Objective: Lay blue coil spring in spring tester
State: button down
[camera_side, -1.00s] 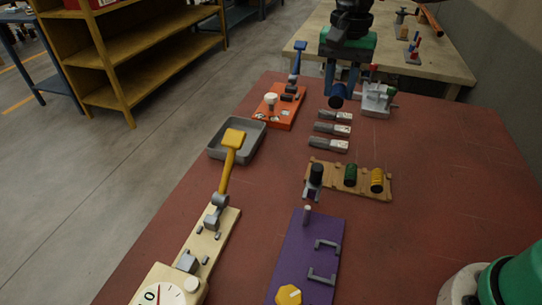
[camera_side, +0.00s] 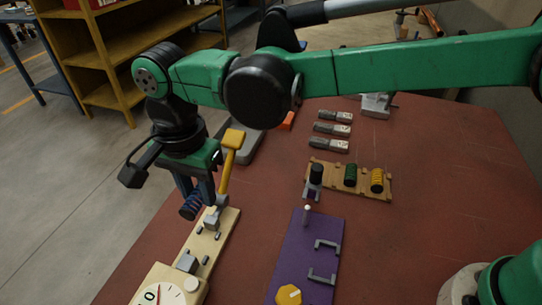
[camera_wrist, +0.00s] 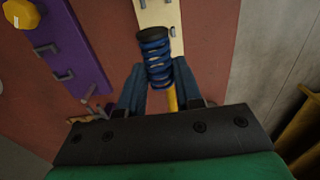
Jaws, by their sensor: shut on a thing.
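My gripper (camera_side: 196,193) is shut on the blue coil spring (camera_side: 189,208), a dark blue coil with black ends. In the wrist view the spring (camera_wrist: 155,58) sits between the two fingers of my gripper (camera_wrist: 157,84), its black end pointing toward the cream plate. The spring tester (camera_side: 227,228) is a cream plate with a white dial, grey blocks and a yellow lever raised at its far end. The spring is held by the far left part of the tester, apparently above plate height. The tester also shows in the wrist view (camera_wrist: 150,14), partly hidden behind the spring.
A purple board (camera_side: 291,258) with grey brackets and a yellow knob lies right of the tester. A wooden rack (camera_side: 334,184) holds black, green and yellow pieces. A grey tray (camera_side: 247,150) is mostly hidden behind the lever and my arm. Open red tabletop lies at right.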

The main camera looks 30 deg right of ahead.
jog(key=shift+s+a+f, duration=0.35)
jog(key=shift+s+a, duration=0.1)
jog(key=shift+a, duration=0.2)
send_over(205, 241)
jog(key=shift+f, duration=2.9)
jog(key=shift+f, duration=0.9)
jog(key=c, duration=0.5)
grip_release()
